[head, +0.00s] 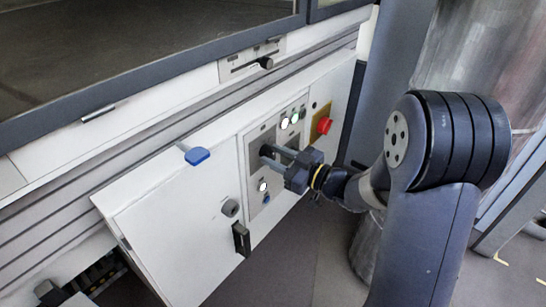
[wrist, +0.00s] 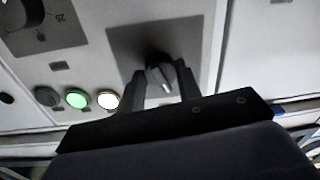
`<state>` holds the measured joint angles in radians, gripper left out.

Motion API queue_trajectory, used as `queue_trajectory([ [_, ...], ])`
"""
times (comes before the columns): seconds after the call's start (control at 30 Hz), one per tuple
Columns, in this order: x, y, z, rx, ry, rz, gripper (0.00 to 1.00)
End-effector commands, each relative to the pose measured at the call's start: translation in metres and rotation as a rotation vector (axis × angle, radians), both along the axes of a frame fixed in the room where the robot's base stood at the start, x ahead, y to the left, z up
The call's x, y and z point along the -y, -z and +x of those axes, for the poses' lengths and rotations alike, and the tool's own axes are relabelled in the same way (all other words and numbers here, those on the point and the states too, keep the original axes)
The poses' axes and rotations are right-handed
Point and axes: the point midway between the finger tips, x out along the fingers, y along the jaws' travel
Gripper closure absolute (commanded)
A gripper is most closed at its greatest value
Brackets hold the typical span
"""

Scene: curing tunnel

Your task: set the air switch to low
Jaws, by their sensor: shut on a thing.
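The air switch (wrist: 160,73) is a rotary knob with a pale pointer ridge on a dark grey square plate. In the wrist view my gripper (wrist: 161,88) has one finger on each side of the knob and is shut on it. In the head view my gripper (head: 278,157) reaches from the right to the dark knob (head: 265,150) on the control panel. The pointer ridge is tilted a little off upright in the wrist view. I cannot read any position marks around it, and the fingers hide part of the knob.
Near the switch are a green lamp (wrist: 77,98), a white lamp (wrist: 107,99) and a dark dial (wrist: 40,25). A red button (head: 323,125) sits on a yellow plate. A slider (head: 265,63) is above.

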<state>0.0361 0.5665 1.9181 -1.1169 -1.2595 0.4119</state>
Motion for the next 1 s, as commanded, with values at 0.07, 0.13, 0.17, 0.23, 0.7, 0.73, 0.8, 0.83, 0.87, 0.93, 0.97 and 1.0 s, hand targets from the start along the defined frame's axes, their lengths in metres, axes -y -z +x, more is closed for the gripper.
queue_trajectory([
  [0.07, -0.0008, -0.001, -0.0012, -0.02, -0.004, 0.012, 0.9],
  [0.13, -0.0009, -0.0026, -0.0013, -0.055, -0.004, 0.036, 0.9],
  [0.17, -0.001, -0.0028, -0.0014, -0.076, -0.004, 0.05, 0.9],
  [0.23, -0.0013, -0.0037, -0.0019, -0.128, -0.005, 0.089, 0.9],
  [0.7, -0.0022, 0.0023, -0.0032, -0.306, -0.006, 0.221, 0.9],
  [0.73, -0.0022, 0.0023, -0.0032, -0.306, -0.006, 0.221, 0.9],
  [0.8, -0.0023, 0.0025, -0.0034, -0.306, -0.007, 0.221, 0.9],
  [0.83, -0.0023, 0.0025, -0.0034, -0.306, -0.007, 0.221, 0.9],
  [0.87, -0.0024, 0.0026, -0.0035, -0.306, -0.007, 0.221, 0.9],
  [0.93, -0.0024, 0.0026, -0.0035, -0.305, -0.007, 0.22, 0.62],
  [0.97, -0.0023, 0.0025, -0.0034, -0.305, -0.007, 0.22, 0.59],
  [1.0, -0.0022, 0.0023, -0.0032, -0.305, -0.006, 0.22, 0.56],
])
